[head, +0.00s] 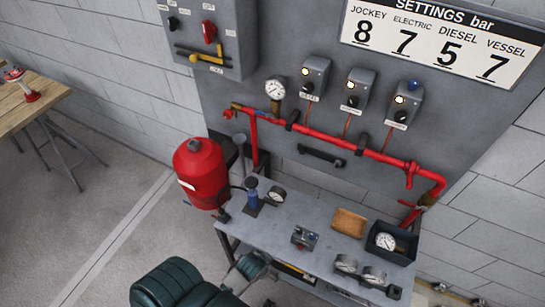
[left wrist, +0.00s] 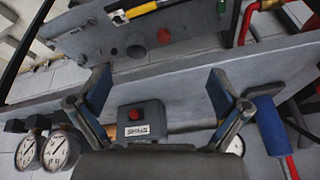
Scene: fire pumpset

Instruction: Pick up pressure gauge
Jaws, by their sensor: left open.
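Several round white-faced pressure gauges are in the head view. One gauge (head: 275,89) is mounted on the red pipe, one (head: 277,195) is beside the blue hand pump (head: 252,198), two (head: 346,263) (head: 373,276) are at the bench's front right, and one (head: 386,241) is in a black tray. My left gripper (head: 252,266) is at the bench's front edge. In the left wrist view its fingers (left wrist: 160,85) are spread with nothing between them. Two gauges (left wrist: 30,150) (left wrist: 58,149) show there at lower left, apart from the fingers. My right gripper is not seen.
The grey bench (head: 285,222) holds a grey box with a red button (head: 304,238), a tan tray (head: 349,223) and the black tray (head: 405,257). A red tank (head: 200,172) stands left of it. Red pipe (head: 340,143) runs along the panel behind.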

